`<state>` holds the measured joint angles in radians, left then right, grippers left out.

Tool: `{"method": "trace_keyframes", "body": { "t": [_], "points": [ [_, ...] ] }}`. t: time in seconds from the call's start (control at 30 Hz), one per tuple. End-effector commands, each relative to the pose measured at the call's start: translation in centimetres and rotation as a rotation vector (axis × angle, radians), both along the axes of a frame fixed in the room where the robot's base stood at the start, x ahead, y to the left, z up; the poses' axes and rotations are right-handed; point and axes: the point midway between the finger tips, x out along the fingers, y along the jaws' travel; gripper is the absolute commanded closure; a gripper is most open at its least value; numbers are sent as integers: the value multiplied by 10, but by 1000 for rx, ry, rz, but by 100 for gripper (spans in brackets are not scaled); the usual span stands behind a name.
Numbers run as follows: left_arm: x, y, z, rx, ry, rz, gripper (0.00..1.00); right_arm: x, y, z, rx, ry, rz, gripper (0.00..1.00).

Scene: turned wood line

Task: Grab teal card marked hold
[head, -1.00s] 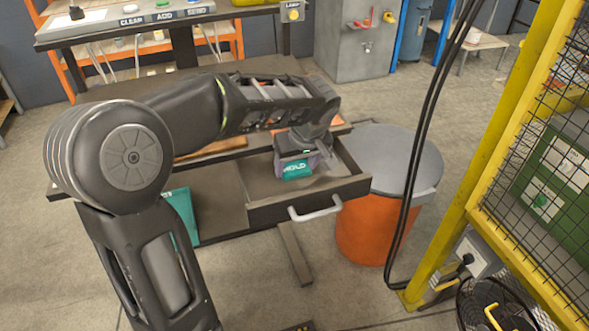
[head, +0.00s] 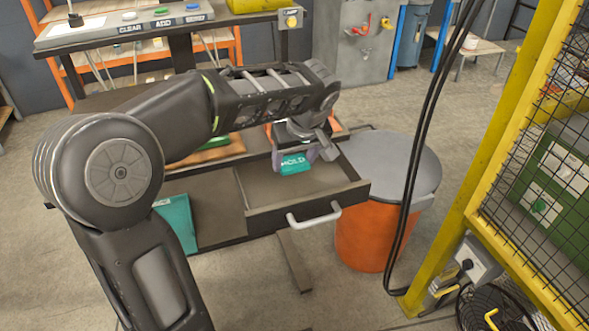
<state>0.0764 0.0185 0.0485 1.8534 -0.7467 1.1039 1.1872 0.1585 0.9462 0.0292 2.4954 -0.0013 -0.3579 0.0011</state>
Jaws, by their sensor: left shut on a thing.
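The teal card (head: 296,163) with white lettering that reads HOLD is in my left gripper (head: 298,150). My left gripper is shut on it and holds it over the open drawer (head: 300,208). The gripper and arm partly hide the card's upper part. A second teal item (head: 176,222) is at the left of the drawer, partly behind my left arm; its lettering is mostly hidden. My right gripper is not in view.
The drawer's pale handle (head: 314,214) sticks out toward me. An orange drum with a grey lid (head: 392,160) stands just right of the drawer. Black cables (head: 412,160) hang beside a yellow post (head: 475,165) and mesh fence.

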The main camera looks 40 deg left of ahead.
Motion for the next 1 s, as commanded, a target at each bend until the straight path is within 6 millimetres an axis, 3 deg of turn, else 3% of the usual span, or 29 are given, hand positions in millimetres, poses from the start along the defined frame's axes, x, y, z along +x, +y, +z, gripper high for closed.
{"method": "trace_keyframes", "body": {
  "t": [0.2, 0.33, 1.0],
  "points": [
    [1, -1, 43, 0, -4, 0, 76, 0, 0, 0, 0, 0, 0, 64],
    [0, 0, 58, -1, -1, 0, 76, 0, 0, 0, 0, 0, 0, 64],
    [0, 0, 62, 0, 0, 0, 76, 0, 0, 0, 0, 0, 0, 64]
  ]
}}
